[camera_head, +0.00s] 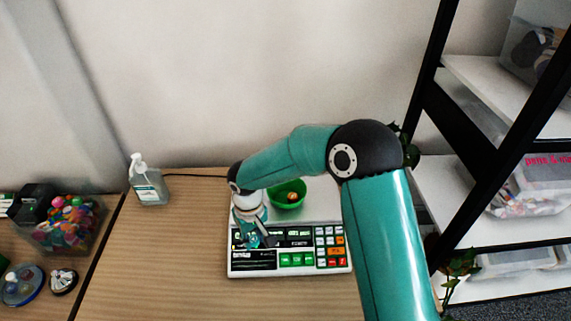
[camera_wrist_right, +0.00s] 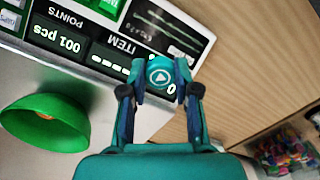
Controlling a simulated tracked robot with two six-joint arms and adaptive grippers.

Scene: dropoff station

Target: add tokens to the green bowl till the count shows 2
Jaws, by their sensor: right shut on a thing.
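A green bowl (camera_head: 287,201) stands on the scale's pan (camera_head: 324,208), with a small orange-red token (camera_head: 292,196) inside. The counting scale (camera_head: 240,268) has a display (camera_wrist_right: 62,45) that reads 001 pcs. My right gripper (camera_head: 260,241) is over the scale's front panel, in front of and left of the bowl. In the right wrist view its fingers (camera_wrist_right: 160,90) are shut on a round teal token (camera_wrist_right: 160,75) with a white triangle mark. My left gripper is not in view.
A pump bottle (camera_head: 148,186) stands at the table's back left. A clear bin of colourful pieces (camera_head: 68,226) and a round blue-rimmed dish (camera_head: 22,288) are on the left. A black-framed shelf (camera_head: 480,215) stands at the right. The table left of the scale is clear.

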